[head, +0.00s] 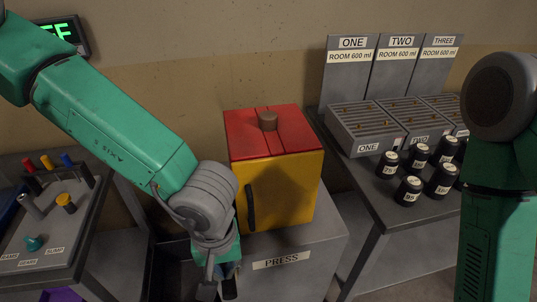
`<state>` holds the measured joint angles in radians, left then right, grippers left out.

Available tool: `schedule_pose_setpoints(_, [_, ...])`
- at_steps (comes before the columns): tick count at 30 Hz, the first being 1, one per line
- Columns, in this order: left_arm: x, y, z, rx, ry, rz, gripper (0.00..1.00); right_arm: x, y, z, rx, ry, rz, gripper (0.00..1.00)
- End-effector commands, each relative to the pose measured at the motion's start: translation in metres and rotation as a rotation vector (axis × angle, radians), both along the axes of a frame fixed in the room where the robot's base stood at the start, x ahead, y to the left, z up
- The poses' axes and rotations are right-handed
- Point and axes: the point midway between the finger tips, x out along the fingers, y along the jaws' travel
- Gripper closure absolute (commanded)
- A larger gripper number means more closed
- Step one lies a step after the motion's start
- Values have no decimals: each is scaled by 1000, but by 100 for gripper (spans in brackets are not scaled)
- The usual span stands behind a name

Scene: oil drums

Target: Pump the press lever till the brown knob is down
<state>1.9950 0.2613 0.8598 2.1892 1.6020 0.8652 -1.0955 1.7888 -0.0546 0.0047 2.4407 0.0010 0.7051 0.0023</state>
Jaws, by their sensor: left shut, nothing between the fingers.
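The press is a yellow box (284,190) with a red top (300,140), on a grey stand labelled PRESS. The brown knob (267,121) stands up above the red top. A black upright bar (251,207), which looks like the lever or a handle, is on the front face near its left edge. My left gripper (229,287) is shut and empty, pointing down at the stand's front left, below and left of the black bar. My left wrist hides part of the press's left side. My right arm is at the right edge; its gripper is out of view.
The right table (350,186) holds grey racks (366,130), several black labelled canisters (409,190) and upright panels ONE, TWO, THREE. The left table (70,250) holds small coloured-handled tools. A green-lit sign (60,32) hangs on the wall.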

Motion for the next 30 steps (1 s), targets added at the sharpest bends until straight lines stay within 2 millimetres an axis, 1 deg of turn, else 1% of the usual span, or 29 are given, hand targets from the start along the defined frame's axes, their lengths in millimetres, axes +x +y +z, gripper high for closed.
schedule_pose_setpoints(3, [0,0,1,0,0,0,100,0,0,1,0,0,0,100])
schedule_pose_setpoints(5, [1,0,5,0,0,0,100,0,0,6,0,0,0,100])
schedule_pose_setpoints(12, [6,1,35,0,0,1,100,1,0,47,0,-1,0,100])
schedule_pose_setpoints(17, [11,3,57,0,-2,1,100,0,0,55,0,0,0,100])
schedule_pose_setpoints(20, [15,4,69,-2,-5,2,100,1,0,51,0,-1,0,100])
schedule_pose_setpoints(30, [25,6,123,-2,-4,3,100,0,0,50,0,0,0,100])
